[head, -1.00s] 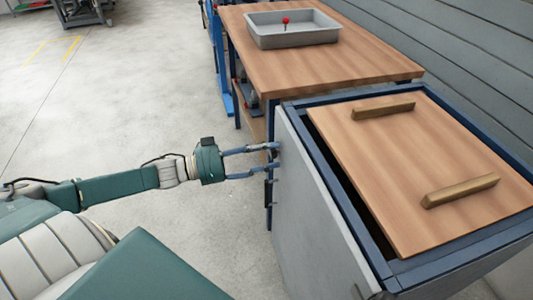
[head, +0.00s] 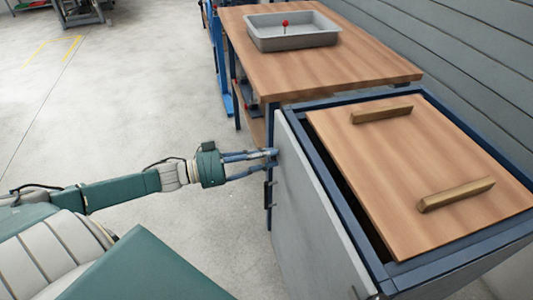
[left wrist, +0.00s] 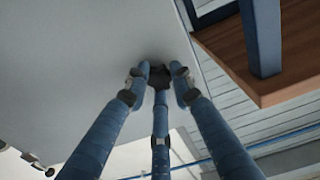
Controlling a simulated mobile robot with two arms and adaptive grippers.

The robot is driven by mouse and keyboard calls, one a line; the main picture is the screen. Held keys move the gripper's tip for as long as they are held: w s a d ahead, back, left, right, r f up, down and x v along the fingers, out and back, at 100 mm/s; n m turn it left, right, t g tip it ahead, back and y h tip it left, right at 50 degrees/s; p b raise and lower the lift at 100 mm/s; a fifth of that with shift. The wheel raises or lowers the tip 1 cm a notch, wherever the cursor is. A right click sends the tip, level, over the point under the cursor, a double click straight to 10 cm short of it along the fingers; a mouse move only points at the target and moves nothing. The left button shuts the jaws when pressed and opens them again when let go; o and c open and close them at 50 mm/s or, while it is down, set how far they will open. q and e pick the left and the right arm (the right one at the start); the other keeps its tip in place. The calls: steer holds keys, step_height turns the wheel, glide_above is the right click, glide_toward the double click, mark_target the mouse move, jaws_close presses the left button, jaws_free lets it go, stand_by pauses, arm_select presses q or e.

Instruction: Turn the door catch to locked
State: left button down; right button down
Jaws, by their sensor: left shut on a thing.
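The grey door (head: 305,215) stands on the left face of the blue-framed cabinet, and its flat face also shows in the left wrist view (left wrist: 90,50). A small dark door catch (left wrist: 158,77) sits on this face, near the door's edge. My left gripper (left wrist: 157,78) has its blue fingers closed around the catch. In the head view the left gripper (head: 271,157) reaches the door's far upper part, and its fingertips hide the catch. I cannot tell which way the catch points. My right gripper is in no view.
A dark handle (head: 268,193) sticks out of the door just below my left fingers. A wooden lid (head: 415,155) with two bars covers the cabinet top. A wooden bench (head: 300,75) with a grey tray (head: 262,44) stands behind. The floor left of the door is clear.

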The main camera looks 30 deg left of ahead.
arm_select(q)
steer(key=m+p, duration=0.1)
steer(key=m, duration=0.4)
steer(key=m+p, duration=0.2)
steer(key=m, duration=0.3)
steer(key=m+p, duration=0.1)
steer(key=m, duration=0.4)
steer(key=shift+d+r+m, duration=0.2)
steer(key=shift+r+m, duration=0.05)
steer(key=shift+m, duration=0.15)
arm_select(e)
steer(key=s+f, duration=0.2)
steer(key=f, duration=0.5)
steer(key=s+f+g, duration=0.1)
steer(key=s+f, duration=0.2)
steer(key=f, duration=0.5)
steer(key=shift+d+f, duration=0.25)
arm_select(q)
steer(key=shift+f, duration=0.1)
steer(key=shift+s, duration=0.1)
steer(key=c, duration=1.5)
jaws_free()
steer(key=shift+f, duration=0.1)
